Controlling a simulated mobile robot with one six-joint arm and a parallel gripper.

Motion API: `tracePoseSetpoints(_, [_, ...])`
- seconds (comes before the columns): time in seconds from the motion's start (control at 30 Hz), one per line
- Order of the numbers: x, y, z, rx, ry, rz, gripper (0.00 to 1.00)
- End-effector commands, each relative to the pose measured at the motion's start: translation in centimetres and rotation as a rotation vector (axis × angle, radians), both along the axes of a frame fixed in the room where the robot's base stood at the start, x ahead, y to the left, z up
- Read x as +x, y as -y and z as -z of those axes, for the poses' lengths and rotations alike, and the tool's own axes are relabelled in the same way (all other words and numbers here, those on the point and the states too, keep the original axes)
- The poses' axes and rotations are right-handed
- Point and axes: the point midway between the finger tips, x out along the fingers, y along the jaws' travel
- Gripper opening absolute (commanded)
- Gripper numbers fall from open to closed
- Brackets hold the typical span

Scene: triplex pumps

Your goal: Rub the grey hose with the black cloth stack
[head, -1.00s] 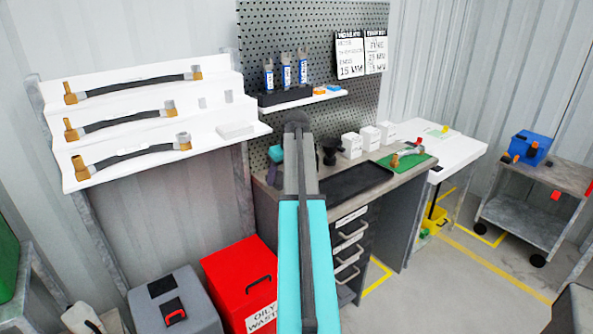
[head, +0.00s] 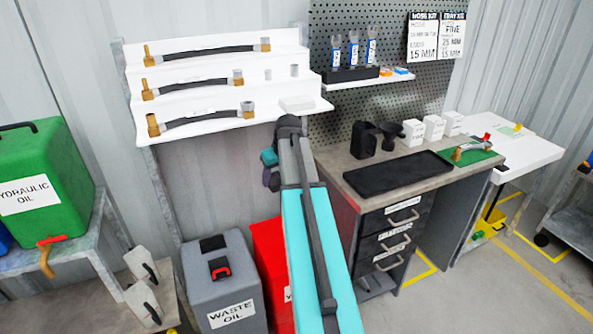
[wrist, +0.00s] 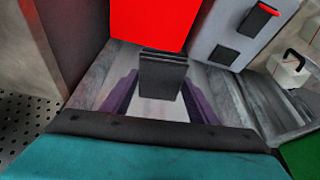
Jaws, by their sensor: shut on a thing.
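The black cloth stack (wrist: 163,78) is a dark layered block between my gripper's purple fingers in the wrist view. My gripper (wrist: 160,95) is shut on it and holds it above the floor. In the head view my gripper (head: 270,172) is small, mostly behind my arm, and the cloth cannot be made out there. A short grey hose (head: 476,149) with end fittings lies on a green mat (head: 488,158) on the workbench, right of and apart from my gripper. Three darker hoses with brass and grey fittings, such as the lowest one (head: 200,117), lie on the white stepped shelf.
The workbench (head: 352,165) carries a black tray (head: 395,172), a black holder (head: 363,140), a black funnel-like object (head: 391,135) and white boxes (head: 433,128). Below stand a grey waste oil bin (head: 225,280) and a red bin (head: 270,260). A green hydraulic oil container (head: 45,180) stands left.

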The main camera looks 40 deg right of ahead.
Motion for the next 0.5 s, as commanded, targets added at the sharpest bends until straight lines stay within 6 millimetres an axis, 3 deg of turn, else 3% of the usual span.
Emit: tracePoseSetpoints(0.5, [3.7, -13.6, 2.9, -0.002, 0.000, -0.063, 0.36])
